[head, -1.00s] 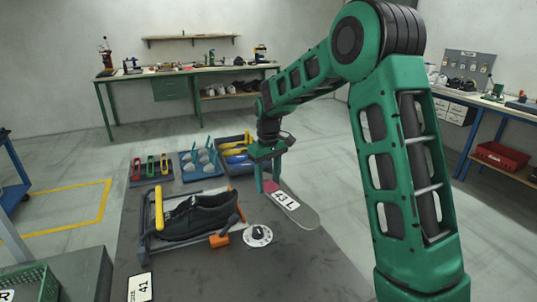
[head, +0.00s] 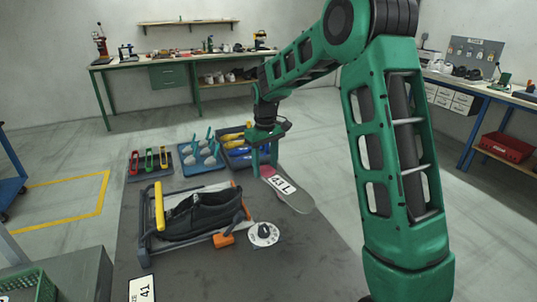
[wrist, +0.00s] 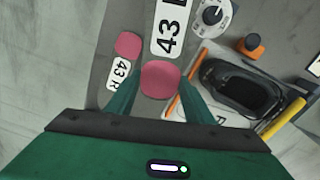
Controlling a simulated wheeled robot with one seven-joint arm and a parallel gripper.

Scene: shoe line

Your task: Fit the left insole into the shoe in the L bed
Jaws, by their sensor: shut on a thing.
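My gripper (head: 265,168) is shut on the pink heel end of the left insole (head: 295,198), a grey sole marked 43 L. It holds the insole to the right of the shoe bed; the heel also shows between my fingers in the wrist view (wrist: 160,80). The black shoe (head: 200,215) sits in a grey frame bed (head: 148,250) with a yellow bar and an orange clamp. In the wrist view the shoe's opening (wrist: 240,90) faces up and looks empty. A label on the bed is partly hidden by a finger.
A second insole marked 43 R (wrist: 120,74) lies left of my fingers in the wrist view. A dial (head: 263,234) stands right of the bed. A card reading 41 (head: 142,289) lies in front. Trays with coloured tools (head: 202,180) are behind. The mat's right front is clear.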

